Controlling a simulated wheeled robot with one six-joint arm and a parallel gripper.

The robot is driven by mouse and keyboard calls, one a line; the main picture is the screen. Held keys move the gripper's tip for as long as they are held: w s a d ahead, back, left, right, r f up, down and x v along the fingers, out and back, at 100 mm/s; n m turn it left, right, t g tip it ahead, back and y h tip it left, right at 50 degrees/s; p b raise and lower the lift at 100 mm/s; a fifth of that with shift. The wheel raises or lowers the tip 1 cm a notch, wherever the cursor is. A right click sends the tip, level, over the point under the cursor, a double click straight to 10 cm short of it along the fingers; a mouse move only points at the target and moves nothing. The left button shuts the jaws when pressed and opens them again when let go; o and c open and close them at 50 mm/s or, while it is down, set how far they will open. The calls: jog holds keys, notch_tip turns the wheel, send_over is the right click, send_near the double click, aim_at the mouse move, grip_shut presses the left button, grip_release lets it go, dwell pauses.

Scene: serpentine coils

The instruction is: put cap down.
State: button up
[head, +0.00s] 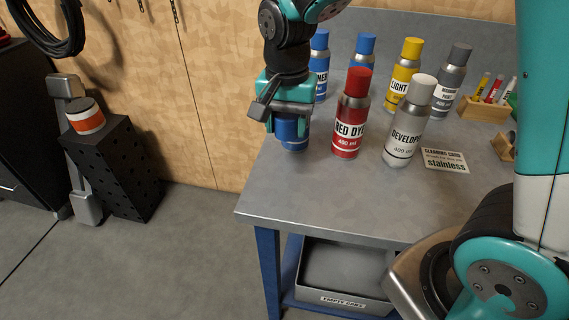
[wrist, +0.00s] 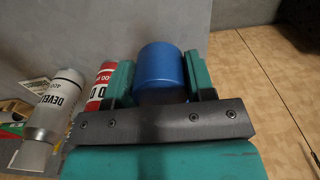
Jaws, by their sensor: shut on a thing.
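My gripper (head: 290,116) is shut on a blue cap (head: 293,136) near the table's left edge, left of the red dye can (head: 351,110). In the wrist view the blue cap (wrist: 161,68) sits between the two teal fingers of my gripper (wrist: 159,78). In the head view the cap hangs low over the metal table top (head: 310,195); I cannot tell whether it touches. Part of the cap is hidden by my gripper.
A silver developer can (head: 409,120) stands right of the red one. Behind are blue-capped cans (head: 320,65), a yellow can (head: 405,75) and a grey can (head: 452,80). A stainless card (head: 446,160) lies flat. The table's front is clear. An empty-cans bin (head: 345,280) sits below.

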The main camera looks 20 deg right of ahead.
aim_at(286, 174)
notch_tip(286, 174, down, 11)
jog(key=shift+r, duration=0.2)
jog(key=shift+f, duration=0.1)
jog(key=o, duration=0.9)
jog(key=r, duration=1.2)
jog(key=shift+s+r, duration=0.2)
jog(key=shift+s, duration=0.05)
jog(key=s+a+r+n+y, duration=0.1)
jog(key=s+n, duration=0.3)
jog(key=s, duration=0.2)
jog(key=s+a+r+n+y, duration=0.1)
jog(key=s+a+r+n, duration=0.1)
jog(key=s+n, duration=0.3)
jog(key=s+a+r+n+y, duration=0.1)
jog(key=s+r+n+y, duration=0.1)
jog(key=s+n, duration=0.3)
jog(key=shift+s+a+r, duration=0.1)
jog(key=shift+s+a, duration=0.1)
jog(key=shift+s, duration=0.35)
jog(key=shift+s+a+r, duration=0.1)
jog(key=shift+s+a, duration=0.05)
jog(key=shift+s, duration=0.4)
